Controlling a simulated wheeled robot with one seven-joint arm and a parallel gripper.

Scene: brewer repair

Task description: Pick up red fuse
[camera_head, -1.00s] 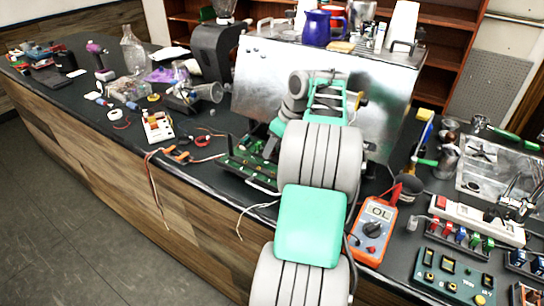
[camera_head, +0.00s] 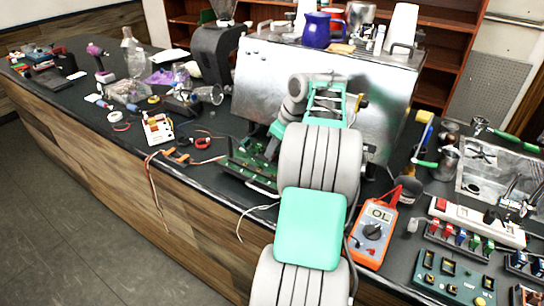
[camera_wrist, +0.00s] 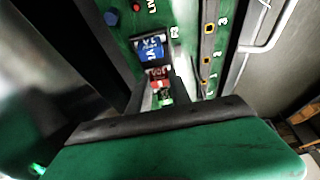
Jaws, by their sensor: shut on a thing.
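A red fuse (camera_wrist: 159,77) shows in the wrist view at my gripper (camera_wrist: 162,86), between a blue fuse (camera_wrist: 150,47) and a small green piece (camera_wrist: 166,98). My gripper is shut on the red fuse, low over the green circuit board (camera_wrist: 190,30). Whether the fuse is still seated in the board cannot be told. In the head view the board (camera_head: 240,172) lies by the front edge of the counter, left of my arm. My arm hides the fingertips and the held fuse there.
A metal brewer (camera_head: 385,90) stands right behind my arm. An orange multimeter (camera_head: 374,232) lies to its right, near a rack of coloured fuses (camera_head: 458,240) and a teal panel (camera_head: 450,280). Loose wires (camera_head: 255,212) hang over the counter's front edge.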

